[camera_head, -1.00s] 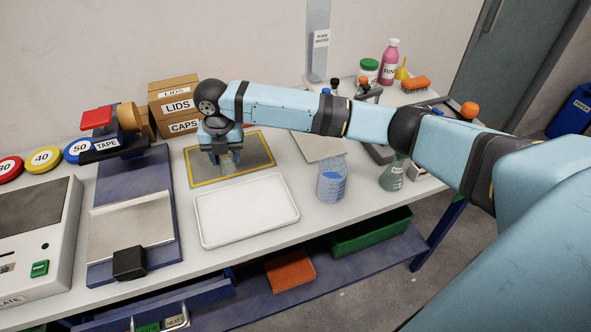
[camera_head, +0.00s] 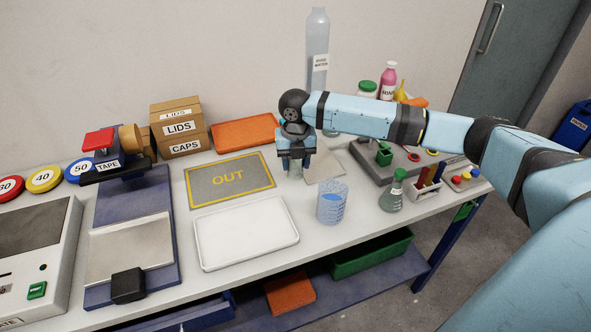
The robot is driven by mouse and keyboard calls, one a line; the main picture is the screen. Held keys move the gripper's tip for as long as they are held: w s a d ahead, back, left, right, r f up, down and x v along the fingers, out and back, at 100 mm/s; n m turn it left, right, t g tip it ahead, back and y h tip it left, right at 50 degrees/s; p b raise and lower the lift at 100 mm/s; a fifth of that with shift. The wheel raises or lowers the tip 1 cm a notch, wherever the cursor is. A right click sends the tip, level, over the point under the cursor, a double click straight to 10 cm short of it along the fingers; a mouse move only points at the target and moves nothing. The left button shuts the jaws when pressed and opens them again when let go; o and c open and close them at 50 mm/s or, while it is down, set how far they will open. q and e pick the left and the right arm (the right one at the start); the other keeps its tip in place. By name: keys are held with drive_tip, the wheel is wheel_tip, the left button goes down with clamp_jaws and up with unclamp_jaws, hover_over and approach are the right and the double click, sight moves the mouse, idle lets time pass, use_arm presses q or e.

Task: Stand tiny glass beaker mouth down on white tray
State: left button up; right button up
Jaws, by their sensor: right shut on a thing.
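My right gripper (camera_head: 296,165) is shut on the tiny glass beaker (camera_head: 295,172), a small clear piece between its fingers. The gripper points down over the bench, behind and to the right of the white tray. The fingers hide most of the beaker, and I cannot tell which way its mouth faces. The white tray (camera_head: 246,264) lies empty at the front middle of the bench. My left gripper is not in view.
The grey OUT mat (camera_head: 228,180) behind the tray is empty. An orange tray (camera_head: 244,132) and lid boxes (camera_head: 179,128) are at the back.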

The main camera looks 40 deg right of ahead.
drive_tip(key=shift+f, duration=1.6)
drive_tip(key=shift+f, duration=0.1)
drive_tip(key=o, duration=1)
wheel_tip(320, 180, up, 12)
drive_tip(key=shift+r+p, duration=0.1)
drive_tip(key=shift+p, duration=0.25)
drive_tip(key=shift+r, duration=0.1)
